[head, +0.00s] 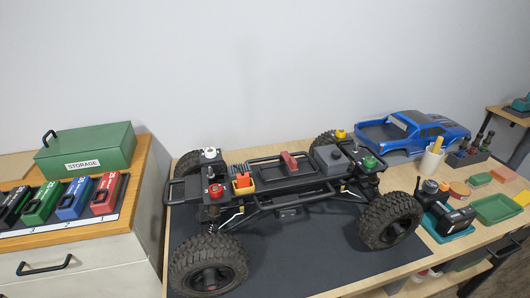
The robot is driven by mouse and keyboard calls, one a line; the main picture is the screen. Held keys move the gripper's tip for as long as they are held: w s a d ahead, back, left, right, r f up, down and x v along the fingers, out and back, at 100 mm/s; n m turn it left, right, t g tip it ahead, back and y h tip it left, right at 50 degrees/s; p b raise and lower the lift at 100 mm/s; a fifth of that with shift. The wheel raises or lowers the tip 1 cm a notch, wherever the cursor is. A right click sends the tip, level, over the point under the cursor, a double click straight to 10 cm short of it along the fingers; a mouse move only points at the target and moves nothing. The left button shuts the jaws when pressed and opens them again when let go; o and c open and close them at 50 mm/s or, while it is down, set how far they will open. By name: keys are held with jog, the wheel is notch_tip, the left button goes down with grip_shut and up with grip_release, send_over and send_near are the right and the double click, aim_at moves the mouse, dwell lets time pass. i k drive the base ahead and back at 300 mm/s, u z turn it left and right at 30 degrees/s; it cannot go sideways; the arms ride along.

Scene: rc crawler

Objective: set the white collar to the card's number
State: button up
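The RC crawler chassis (270,178) stands on a dark mat on the bench, body shell off. The white collar (210,152) sits on top of a shock tower at the chassis's left, far side. Its setting or marks are too small to read. A red collar (215,190) sits nearer on the same end. A yellow collar (341,134) and a green collar (370,161) sit at the right end. I cannot make out a card with a number. My gripper is not in view.
A blue truck body (412,134) lies at the back right. A green STORAGE box (86,148) and several coloured battery packs (72,199) stand on the left cabinet. Cups, tools and a green tray (497,208) crowd the right. The mat's front (310,255) is clear.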

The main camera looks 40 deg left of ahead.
aim_at(209, 155)
jog(key=z, duration=1.4)
jog(key=k, duration=2.3)
jog(key=u, duration=2.2)
jog(key=i, duration=0.9)
jog(key=z, duration=0.05)
